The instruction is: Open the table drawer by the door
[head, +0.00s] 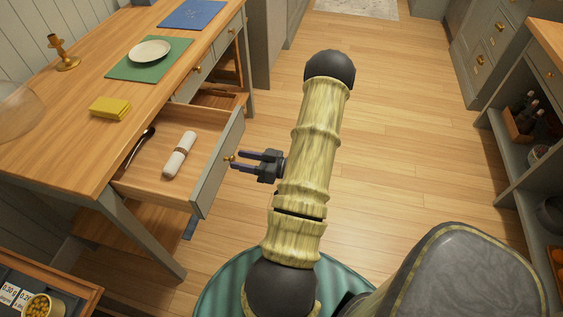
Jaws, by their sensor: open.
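A wooden-topped table (75,135) with a grey frame stands at the left. Its near drawer (150,180) is pulled well out, and a rolled white cloth and a dark spoon-like utensil lie inside. The drawer's grey front (215,175) carries a small brass knob (231,158). My gripper (236,161) points left with its two fingers apart at the knob. I cannot tell whether the fingers touch it. Other drawer fronts with brass knobs (197,69) on the table's far part look shut.
A green mat (118,70) with a white plate, a yellow cloth (110,107), a brass candlestick (64,55) and a blue mat (195,14) are on the tabletop. Cabinets (490,60) and a low shelf line the right. The wooden floor (400,130) between is clear.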

